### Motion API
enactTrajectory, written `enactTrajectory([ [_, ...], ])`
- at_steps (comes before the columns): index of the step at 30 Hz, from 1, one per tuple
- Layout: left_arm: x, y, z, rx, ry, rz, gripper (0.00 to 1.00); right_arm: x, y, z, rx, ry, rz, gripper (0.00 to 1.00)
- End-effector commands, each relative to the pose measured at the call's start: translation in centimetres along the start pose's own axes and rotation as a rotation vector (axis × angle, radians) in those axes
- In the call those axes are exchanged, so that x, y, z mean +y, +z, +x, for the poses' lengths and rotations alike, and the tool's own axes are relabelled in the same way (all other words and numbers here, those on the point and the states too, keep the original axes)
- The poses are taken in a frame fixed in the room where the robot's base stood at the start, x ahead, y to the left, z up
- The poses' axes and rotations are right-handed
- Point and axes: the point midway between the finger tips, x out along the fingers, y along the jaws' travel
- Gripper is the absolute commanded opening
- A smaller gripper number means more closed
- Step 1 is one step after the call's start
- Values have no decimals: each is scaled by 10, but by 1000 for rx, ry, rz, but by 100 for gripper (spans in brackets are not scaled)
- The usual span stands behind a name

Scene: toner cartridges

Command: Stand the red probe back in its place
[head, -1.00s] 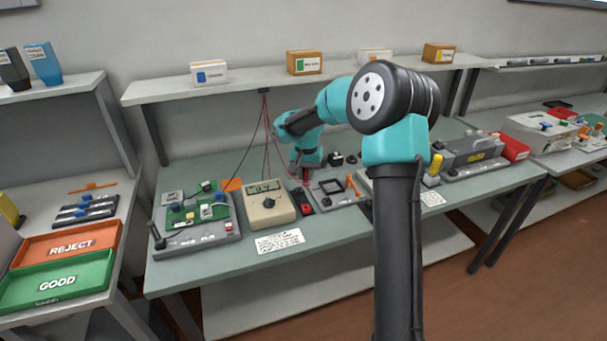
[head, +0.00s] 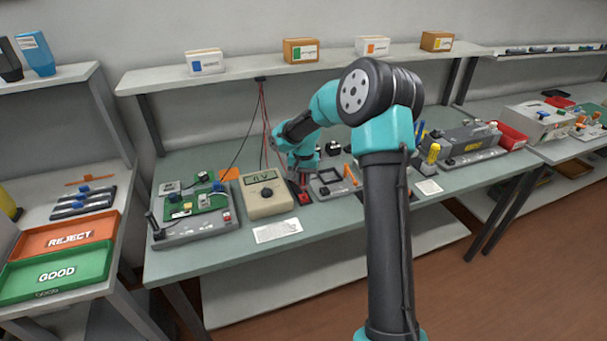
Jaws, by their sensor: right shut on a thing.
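My right gripper (head: 302,179) is shut just above a small holder (head: 304,198) with a red part and a dark part, right of the meter. The red probe is in its jaws but mostly hidden by them; only a bit of dark red shows there. Thin red leads hang from the shelf edge down toward the gripper. I cannot tell whether the probe's tip touches the holder. The yellowish meter (head: 264,194) has a display and a dark dial. My left gripper is not in view.
A green circuit board on a grey fixture (head: 195,238) stands left of the meter. A grey frame (head: 330,182) is close right of the holder. A white label card (head: 278,231) lies in front. Reject (head: 111,218) and good (head: 108,244) trays are at far left.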

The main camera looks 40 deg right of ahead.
Motion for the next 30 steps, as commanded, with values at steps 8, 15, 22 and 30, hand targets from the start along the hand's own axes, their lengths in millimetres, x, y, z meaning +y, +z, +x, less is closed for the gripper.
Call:
enactTrajectory([
  [8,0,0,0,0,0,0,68,0,0,1,1,0,0,0],
  [15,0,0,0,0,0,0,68,0,0,1,1,0,0,0],
  [22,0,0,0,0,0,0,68,0,0,1,1,0,0,0],
  [30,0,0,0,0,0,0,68,0,0,6,1,0,0,0],
])
